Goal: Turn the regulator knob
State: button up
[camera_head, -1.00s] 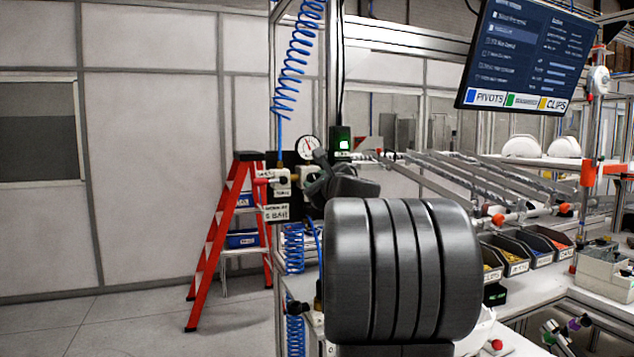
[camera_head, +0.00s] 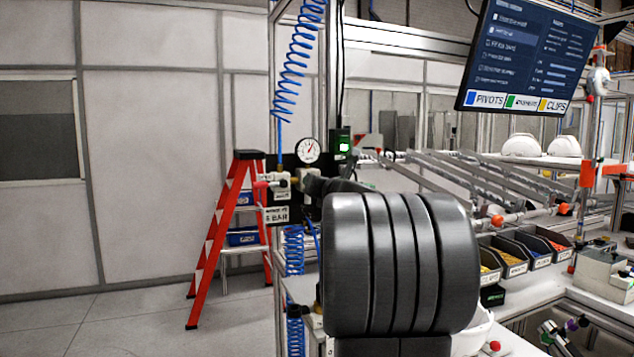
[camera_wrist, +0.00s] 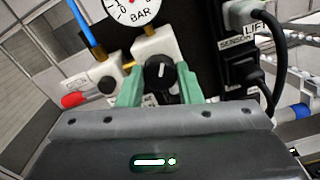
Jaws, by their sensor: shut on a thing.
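The regulator knob (camera_wrist: 160,74) is black with a pale pointer line, on a white regulator body (camera_wrist: 156,45) in the wrist view. My gripper (camera_wrist: 158,84) has its two green fingers on either side of the knob and is shut on it. The pressure gauge (camera_wrist: 133,10), marked BAR, is just above and partly cut off. In the head view the round gauge (camera_head: 308,150) shows on the dark panel. There the knob and fingertips are hidden or too small to make out behind my arm.
A red-handled valve (camera_wrist: 75,99) and a blue hose (camera_wrist: 86,28) are left of the regulator. Sensor connectors with black cables (camera_wrist: 240,70) are close on the right. A red ladder (camera_head: 215,240) stands left of the panel. Parts bins (camera_head: 515,258) are at right.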

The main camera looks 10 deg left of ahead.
jog(key=m+p, duration=0.1)
jog(key=m, duration=0.4)
jog(key=shift+m+p, duration=0.3)
jog(key=shift+p, duration=0.1)
jog(key=shift+f, duration=0.1)
dwell(0.3)
jog(key=o, duration=1)
jog(key=shift+d, duration=0.1)
jog(key=b+v, duration=0.1)
jog(key=v, duration=1.2)
jog(key=shift+s+d+b, duration=0.2)
jog(key=shift+s+b, duration=0.1)
jog(key=shift+s, duration=0.05)
